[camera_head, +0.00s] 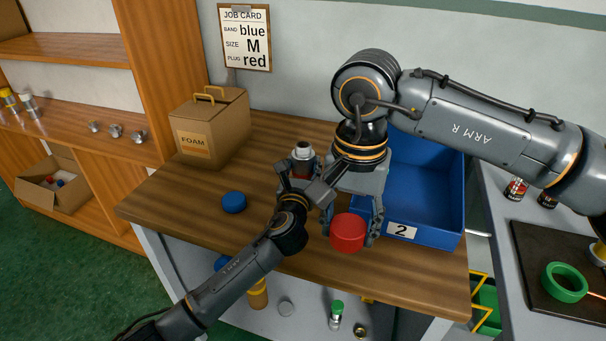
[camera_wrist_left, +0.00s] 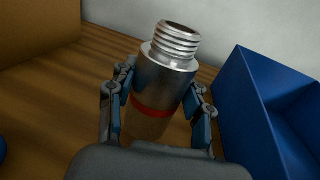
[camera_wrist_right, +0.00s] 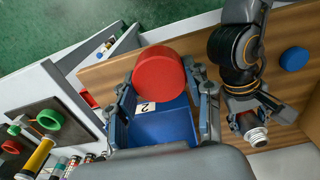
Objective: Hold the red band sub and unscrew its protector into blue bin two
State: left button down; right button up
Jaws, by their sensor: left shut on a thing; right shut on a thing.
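The red band sub (camera_wrist_left: 152,110) is a silver pipe piece with a red band and bare threads at its top. My left gripper (camera_wrist_left: 160,98) is shut around it and holds it upright at the bench; its threaded top also shows in the head view (camera_head: 302,152). The red protector (camera_head: 348,232) is a round cap, apart from the sub. My right gripper (camera_head: 352,215) is shut on it, in front of blue bin two (camera_head: 432,236). The protector also shows between the fingers in the right wrist view (camera_wrist_right: 158,74).
A blue cap (camera_head: 234,202) lies on the wooden bench (camera_head: 170,205). A FOAM box (camera_head: 210,127) stands at the back left. A job card (camera_head: 245,38) hangs on the wall. A green ring (camera_head: 564,282) lies on a dark mat at the right.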

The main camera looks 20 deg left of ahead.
pick_arm(q)
jog(key=shift+f, duration=1)
jog(key=shift+f, duration=0.15)
jog(key=c, duration=0.6)
grip_release()
jog(key=shift+f, duration=0.1)
